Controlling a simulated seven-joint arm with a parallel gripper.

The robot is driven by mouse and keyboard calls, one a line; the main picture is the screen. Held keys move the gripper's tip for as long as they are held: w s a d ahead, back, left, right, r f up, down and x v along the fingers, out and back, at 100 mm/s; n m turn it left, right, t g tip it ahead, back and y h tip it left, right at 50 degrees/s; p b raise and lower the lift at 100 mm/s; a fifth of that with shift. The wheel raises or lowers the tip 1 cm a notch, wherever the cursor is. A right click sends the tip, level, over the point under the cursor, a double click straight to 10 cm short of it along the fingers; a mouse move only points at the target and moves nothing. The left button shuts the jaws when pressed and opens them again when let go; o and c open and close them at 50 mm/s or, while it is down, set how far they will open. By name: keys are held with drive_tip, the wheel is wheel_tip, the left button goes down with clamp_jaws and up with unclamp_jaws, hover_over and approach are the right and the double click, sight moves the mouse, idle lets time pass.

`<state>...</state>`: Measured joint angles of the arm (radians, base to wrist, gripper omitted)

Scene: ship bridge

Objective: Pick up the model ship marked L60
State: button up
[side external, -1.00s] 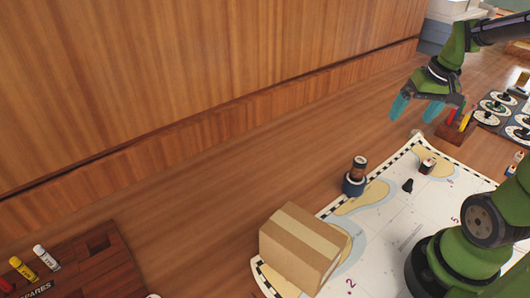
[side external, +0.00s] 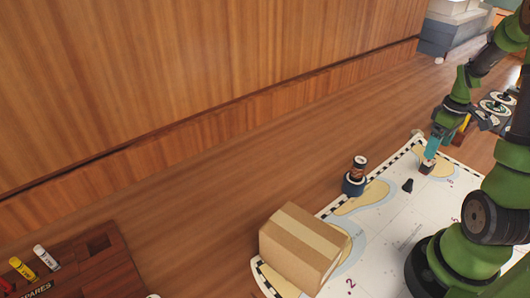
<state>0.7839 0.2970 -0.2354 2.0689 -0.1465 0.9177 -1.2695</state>
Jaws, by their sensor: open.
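No L60 marking is legible in the side external view, so I cannot tell which item is the model ship. A small dark-and-white piece (side external: 426,171) lies on the chart's far part, partly hidden by my fingers. My gripper (side external: 431,152) has teal fingertips pointing down right at this piece. It is open, but I cannot tell whether the fingers are around the piece or just above it. A small black piece (side external: 407,186) stands on the chart to its lower left. A brown and black can (side external: 358,168) stands on a dark blue round base (side external: 352,186) at the chart's left edge.
A closed cardboard box (side external: 303,246) sits on the near left of the white chart (side external: 385,236). A wooden spares rack (side external: 84,262) with tubes stands at lower left. Round dials (side external: 497,104) lie beyond the chart at right.

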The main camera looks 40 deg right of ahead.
sight(430, 162)
drive_tip(key=f, duration=0.7)
drive_tip(key=shift+w+d+f, duration=0.1)
drive_tip(key=shift+d+f, duration=0.05)
drive_tip(key=shift+d, duration=0.05)
drive_tip(key=shift+c, duration=0.2)
drive_tip(key=c, duration=1)
drive_tip(key=shift+c, duration=0.2)
